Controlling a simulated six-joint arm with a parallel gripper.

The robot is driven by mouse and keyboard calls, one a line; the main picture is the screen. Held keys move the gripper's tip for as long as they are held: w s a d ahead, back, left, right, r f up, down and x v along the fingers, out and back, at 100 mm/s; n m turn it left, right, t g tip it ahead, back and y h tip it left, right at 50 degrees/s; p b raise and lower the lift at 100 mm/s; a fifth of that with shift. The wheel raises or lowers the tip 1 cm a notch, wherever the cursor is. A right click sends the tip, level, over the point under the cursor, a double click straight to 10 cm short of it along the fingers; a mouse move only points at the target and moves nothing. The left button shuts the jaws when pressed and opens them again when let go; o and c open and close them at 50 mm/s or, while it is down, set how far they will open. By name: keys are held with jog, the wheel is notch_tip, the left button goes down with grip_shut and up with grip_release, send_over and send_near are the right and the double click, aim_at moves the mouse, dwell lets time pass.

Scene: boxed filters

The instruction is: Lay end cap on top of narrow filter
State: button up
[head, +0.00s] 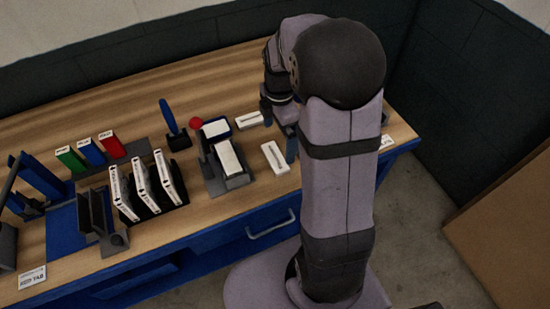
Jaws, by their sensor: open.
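My gripper (279,131) points down at the right part of the bench, partly hidden behind my own arm. Its two blue-grey fingers stand apart, with no held thing visible between them. Two flat white pieces with dark slots, which look like end caps, lie nearby: one (275,158) just left of the near finger, the other (249,120) further back, left of the far finger. A dark fixture (213,178) left of them holds a pale block (230,158), possibly the narrow filter; I cannot tell for sure. A white-topped piece (215,128) sits behind it.
Several white boxed filters (145,185) stand in a black rack to the left. Green (70,159), blue (91,152) and red (111,145) boxes stand behind. A blue-handled tool (168,116) stands upright near a red knob (196,123). The back of the bench (110,106) is clear.

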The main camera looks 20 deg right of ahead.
aim_at(277, 156)
jog(key=shift+a+f+p, duration=0.1)
jog(key=shift+f+p, duration=0.65)
jog(key=shift+f, duration=0.8)
jog(key=shift+f+p, duration=0.7)
jog(key=shift+f, duration=1.4)
jog(key=c, duration=0.9)
